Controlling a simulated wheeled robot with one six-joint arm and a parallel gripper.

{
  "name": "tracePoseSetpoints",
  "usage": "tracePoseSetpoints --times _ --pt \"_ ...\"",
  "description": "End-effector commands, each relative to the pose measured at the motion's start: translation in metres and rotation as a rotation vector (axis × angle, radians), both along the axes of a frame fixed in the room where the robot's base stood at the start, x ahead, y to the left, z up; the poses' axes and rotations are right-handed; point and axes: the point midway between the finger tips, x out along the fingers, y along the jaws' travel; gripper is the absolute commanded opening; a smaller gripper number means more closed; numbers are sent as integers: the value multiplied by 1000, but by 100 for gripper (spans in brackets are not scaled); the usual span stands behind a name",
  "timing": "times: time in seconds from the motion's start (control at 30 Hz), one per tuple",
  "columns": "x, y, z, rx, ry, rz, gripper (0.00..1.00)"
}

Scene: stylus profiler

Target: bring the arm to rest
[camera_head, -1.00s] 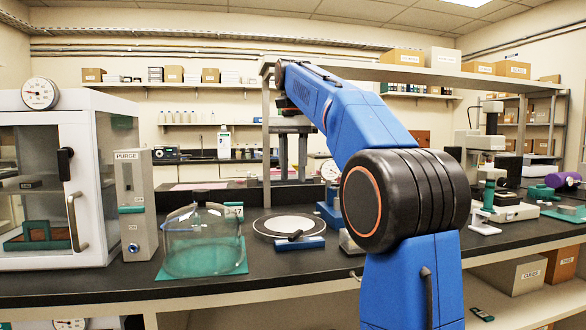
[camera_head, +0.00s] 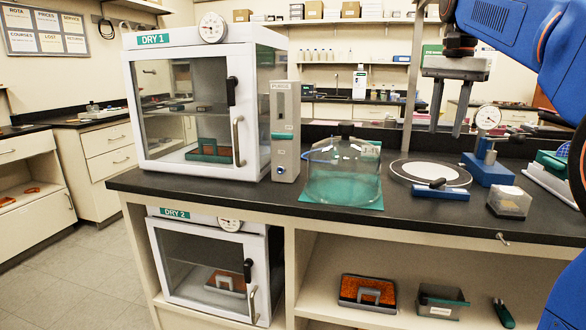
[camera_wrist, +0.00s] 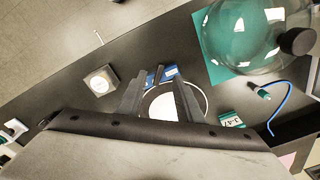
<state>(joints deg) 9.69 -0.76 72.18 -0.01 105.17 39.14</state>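My gripper (camera_head: 446,132) hangs down from my blue arm (camera_head: 522,50) at the upper right of the head view. Its two grey fingers are apart with nothing between them. It is above the bench, over or behind the round plate with a white disc (camera_head: 430,172). In the wrist view my gripper (camera_wrist: 158,82) also shows spread fingers, with the white disc (camera_wrist: 165,103) behind them. Part of my arm is cut off by the right edge of the head view.
DRY 2 (camera_head: 205,265) stands below. Floor is clear at left.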

Motion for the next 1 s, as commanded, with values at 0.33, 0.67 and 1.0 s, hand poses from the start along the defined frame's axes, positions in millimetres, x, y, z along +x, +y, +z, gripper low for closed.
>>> tracePoseSetpoints --times 0.33,0.67,1.0 --pt "-77 35 -74 -37 -99 251 33" --pt "-154 60 -170 -87 -191 485 33" --pt "-234 78 -289 -151 -282 717 33"
